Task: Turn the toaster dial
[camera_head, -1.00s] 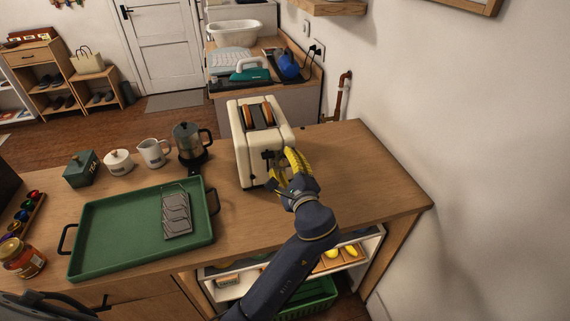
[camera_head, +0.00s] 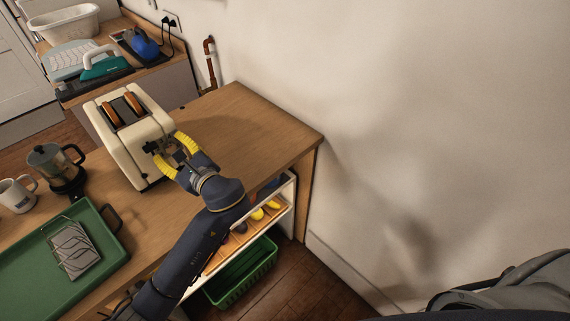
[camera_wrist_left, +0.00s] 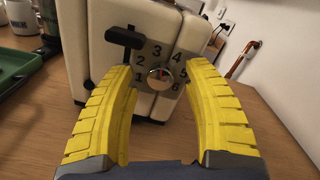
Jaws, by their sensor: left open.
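The cream toaster (camera_head: 126,140) stands on the wooden counter with two slices of bread in its slots. In the left wrist view the toaster (camera_wrist_left: 95,62) shows its front panel with the numbers 1 to 6, a black lever (camera_wrist_left: 124,36) at the upper left and a round dial (camera_wrist_left: 159,78) with a red mark. My left gripper (camera_head: 166,155) is at the toaster's front panel. Its yellow fingers are open, one on each side of the dial; in the left wrist view the gripper (camera_wrist_left: 157,80) shows a gap between fingers and dial. I cannot tell whether they touch the panel.
A green tray (camera_head: 112,246) with a grey rack (camera_head: 73,248) lies left of the arm. A kettle-like pot (camera_head: 57,167) and a white mug (camera_head: 17,195) stand behind it. The counter (camera_head: 245,125) right of the toaster is clear up to the wall.

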